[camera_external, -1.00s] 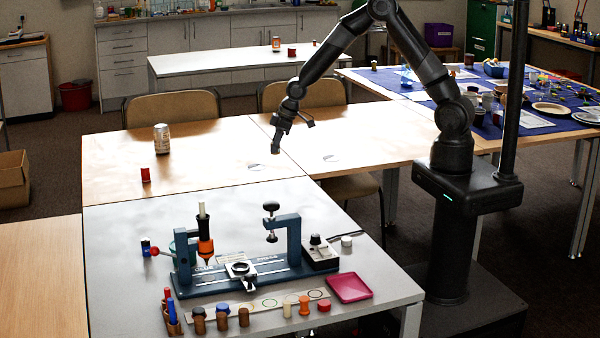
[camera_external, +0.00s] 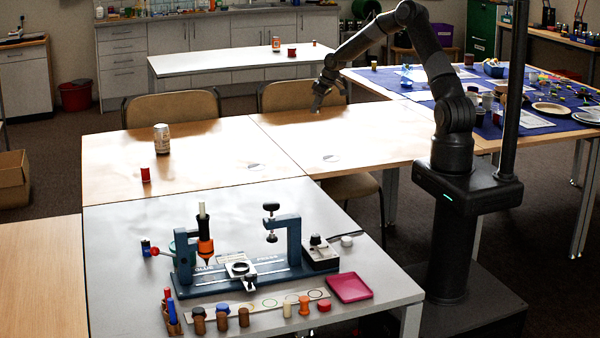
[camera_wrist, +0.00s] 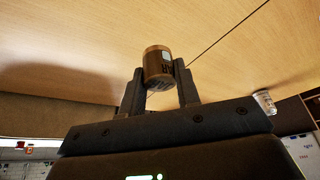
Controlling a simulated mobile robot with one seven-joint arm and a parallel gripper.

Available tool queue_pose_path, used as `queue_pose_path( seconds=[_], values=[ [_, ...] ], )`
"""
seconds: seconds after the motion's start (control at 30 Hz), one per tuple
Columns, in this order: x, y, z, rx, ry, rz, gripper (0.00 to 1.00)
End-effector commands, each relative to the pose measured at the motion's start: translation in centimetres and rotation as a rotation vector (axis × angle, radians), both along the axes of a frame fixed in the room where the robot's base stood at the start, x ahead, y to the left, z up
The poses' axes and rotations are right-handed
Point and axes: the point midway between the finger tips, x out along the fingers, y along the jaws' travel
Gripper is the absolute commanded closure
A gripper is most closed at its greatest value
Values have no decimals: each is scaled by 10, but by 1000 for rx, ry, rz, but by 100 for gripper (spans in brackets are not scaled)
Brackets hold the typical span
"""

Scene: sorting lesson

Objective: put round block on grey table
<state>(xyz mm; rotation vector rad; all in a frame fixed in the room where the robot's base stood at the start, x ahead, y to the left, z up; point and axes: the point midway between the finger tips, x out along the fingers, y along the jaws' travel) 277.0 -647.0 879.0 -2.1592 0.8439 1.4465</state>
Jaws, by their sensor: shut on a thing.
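My gripper (camera_external: 316,106) is above the far part of the right wooden table in the external view. In the wrist view my gripper (camera_wrist: 160,88) is shut on a brown round block (camera_wrist: 157,64) with a small label, held between the two fingertips. The block is too small to make out clearly in the external view. A table with a pale grey top (camera_external: 125,235) stands in front, carrying a press. Another pale grey-white table (camera_external: 225,65) stands at the back, beyond the chairs, with a few small items on it.
A can (camera_external: 161,138) and a red spool (camera_external: 145,175) stand on the left wooden table (camera_external: 215,150). The blue press (camera_external: 250,270), several small blocks and a pink tray (camera_external: 349,288) occupy the front table. Chairs (camera_external: 172,107) stand behind the wooden tables. The back table has clear room.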

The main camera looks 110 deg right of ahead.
Motion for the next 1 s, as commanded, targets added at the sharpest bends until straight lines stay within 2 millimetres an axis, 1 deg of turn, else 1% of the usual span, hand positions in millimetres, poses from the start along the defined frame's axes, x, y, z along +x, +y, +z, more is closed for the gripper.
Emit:
queue_pose_path(
  seconds=[0.03,0.13,0.2,0.27,0.37,0.6,0.7,0.83,1.0],
  values=[
    [-13,-7,1,-1,-2,-16,92],
    [-27,-14,2,-1,-3,-31,92],
    [-30,-16,1,-1,-3,-36,92],
    [-26,-17,-2,1,-5,-37,92],
    [-9,-18,-13,0,-4,-35,92],
    [47,-20,-46,1,-4,-34,92],
    [65,-21,-57,0,-4,-35,92],
    [79,-23,-65,-1,-3,-37,92],
    [82,-23,-74,0,-3,-39,92]
  ],
)
